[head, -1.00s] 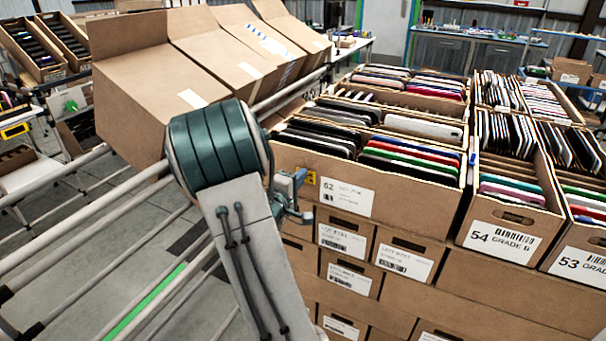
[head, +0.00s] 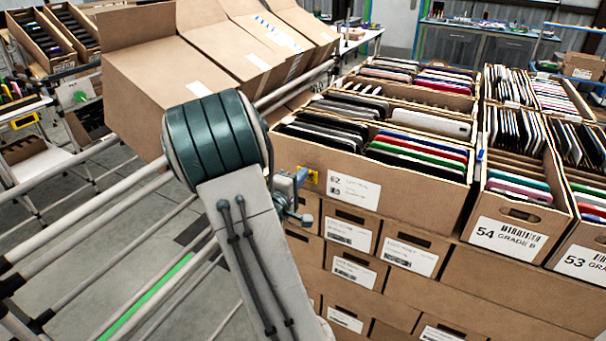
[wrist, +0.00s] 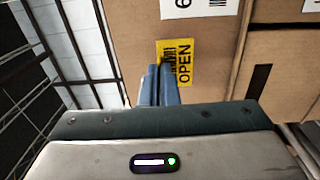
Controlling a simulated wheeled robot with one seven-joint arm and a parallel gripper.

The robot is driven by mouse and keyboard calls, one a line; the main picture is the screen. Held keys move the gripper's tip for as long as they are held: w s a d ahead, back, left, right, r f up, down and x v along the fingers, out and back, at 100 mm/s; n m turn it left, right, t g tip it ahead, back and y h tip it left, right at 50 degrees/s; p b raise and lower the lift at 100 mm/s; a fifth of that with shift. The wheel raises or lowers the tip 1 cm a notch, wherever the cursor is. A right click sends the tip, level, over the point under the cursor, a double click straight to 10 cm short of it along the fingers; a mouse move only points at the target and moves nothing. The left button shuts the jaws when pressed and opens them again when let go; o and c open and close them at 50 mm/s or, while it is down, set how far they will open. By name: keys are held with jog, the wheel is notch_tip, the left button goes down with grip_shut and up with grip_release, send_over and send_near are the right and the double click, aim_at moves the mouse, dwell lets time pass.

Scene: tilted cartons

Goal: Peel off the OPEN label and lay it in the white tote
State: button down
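The yellow OPEN label (wrist: 184,62) is on the brown face of a carton in the wrist view, its lettering running up the picture. In the head view a small part of the label (head: 313,177) shows on the carton marked 62 (head: 400,197). My gripper (wrist: 160,70) has its two blue fingers side by side, closed together, with the tips over the label's left edge. I cannot tell whether the tips touch the label or pinch its edge. In the head view my gripper (head: 297,190) is largely hidden behind my arm. I see no white tote.
Cartons of upright device cases stand at right, including the carton marked 54 (head: 510,238). More labelled cartons are stacked below. A row of tilted open cartons (head: 150,85) lies behind my arm. Metal roller rails (head: 90,215) run along the left.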

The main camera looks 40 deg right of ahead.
jog(key=shift+p+v, duration=0.5)
jog(key=shift+v, duration=1.9)
jog(key=shift+a, duration=0.1)
